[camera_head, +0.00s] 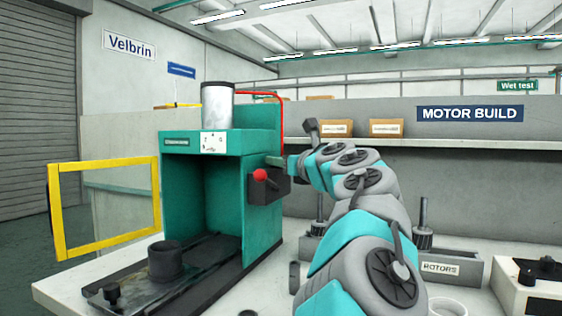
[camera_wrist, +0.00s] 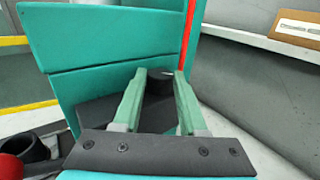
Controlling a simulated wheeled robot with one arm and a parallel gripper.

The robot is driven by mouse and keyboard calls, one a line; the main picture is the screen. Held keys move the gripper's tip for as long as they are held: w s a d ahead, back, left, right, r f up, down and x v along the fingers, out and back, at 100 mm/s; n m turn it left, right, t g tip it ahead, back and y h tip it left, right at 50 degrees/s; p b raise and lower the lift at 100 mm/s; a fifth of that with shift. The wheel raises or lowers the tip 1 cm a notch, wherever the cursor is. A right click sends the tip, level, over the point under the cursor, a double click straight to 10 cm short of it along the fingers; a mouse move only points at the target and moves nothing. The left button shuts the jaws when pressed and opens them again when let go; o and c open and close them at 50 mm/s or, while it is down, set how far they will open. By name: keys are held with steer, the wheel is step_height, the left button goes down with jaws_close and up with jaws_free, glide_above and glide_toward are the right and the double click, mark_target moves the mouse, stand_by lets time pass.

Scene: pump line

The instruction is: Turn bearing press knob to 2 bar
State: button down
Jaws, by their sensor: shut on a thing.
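The teal bearing press (camera_head: 185,143) stands on the bench left of centre in the head view, with a grey cylinder (camera_head: 217,105) on top. A small white plate (camera_head: 214,143) with dark marks is on its front; its lettering is too small to read. My gripper (camera_head: 277,161) is at the press's right side. In the wrist view my gripper (camera_wrist: 162,85) has its two pale green fingers on either side of a dark round knob (camera_wrist: 159,82), shut on it. The knob is hidden in the head view, and I cannot read its setting.
A red ball handle (camera_head: 260,175) on a dark box sits just below my gripper. A yellow guard frame (camera_head: 107,207) stands open at the left. A red hose (camera_wrist: 187,38) runs close by. A grey rotor bin (camera_head: 440,268) is at the right.

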steer(key=shift+c, duration=2.2)
jaws_free()
steer(key=shift+y, duration=0.3)
